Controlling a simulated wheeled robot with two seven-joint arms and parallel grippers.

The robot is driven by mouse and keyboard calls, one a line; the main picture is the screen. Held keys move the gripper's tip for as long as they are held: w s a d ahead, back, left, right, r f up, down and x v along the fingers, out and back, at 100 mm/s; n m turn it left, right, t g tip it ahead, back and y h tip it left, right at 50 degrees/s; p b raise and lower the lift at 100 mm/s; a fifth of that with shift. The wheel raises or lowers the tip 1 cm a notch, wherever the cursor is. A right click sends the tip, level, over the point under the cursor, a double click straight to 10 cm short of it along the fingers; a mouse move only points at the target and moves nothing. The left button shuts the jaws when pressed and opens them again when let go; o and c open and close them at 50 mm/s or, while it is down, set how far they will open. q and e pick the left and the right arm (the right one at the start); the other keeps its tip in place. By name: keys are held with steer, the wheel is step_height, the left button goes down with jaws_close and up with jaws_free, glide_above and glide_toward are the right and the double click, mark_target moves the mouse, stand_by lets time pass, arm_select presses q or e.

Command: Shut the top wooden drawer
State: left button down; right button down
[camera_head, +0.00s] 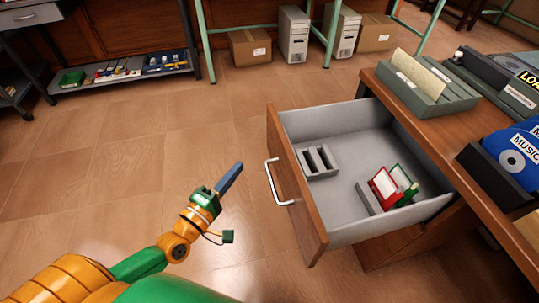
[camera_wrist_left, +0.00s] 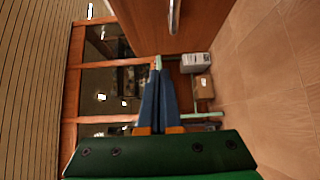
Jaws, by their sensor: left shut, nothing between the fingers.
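The top wooden drawer (camera_head: 289,180) stands pulled out from the wooden desk (camera_head: 460,130) in the head view. Its brown front faces left and carries a pale metal handle (camera_head: 274,184). My left gripper (camera_head: 237,168) is shut and empty, to the left of the handle and apart from it. In the left wrist view, its blue fingers (camera_wrist_left: 159,62) are together, with a wooden panel and a metal handle (camera_wrist_left: 174,15) beyond them at the top. My right gripper is in neither view.
The drawer holds a grey slotted block (camera_head: 318,160) and a red and green item (camera_head: 385,187). Grey file trays (camera_head: 425,90) and blue discs (camera_head: 515,155) stand on the desk. The tiled floor left of the drawer is clear. A low shelf (camera_head: 125,75) stands at the back left.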

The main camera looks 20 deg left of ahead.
arm_select(q)
glide_toward(274, 141)
steer(key=w+a, duration=0.2)
steer(key=w, duration=0.2)
steer(key=w+d, duration=0.2)
steer(key=d, duration=0.1)
steer(key=shift+f, duration=0.2)
steer(key=shift+a, duration=0.1)
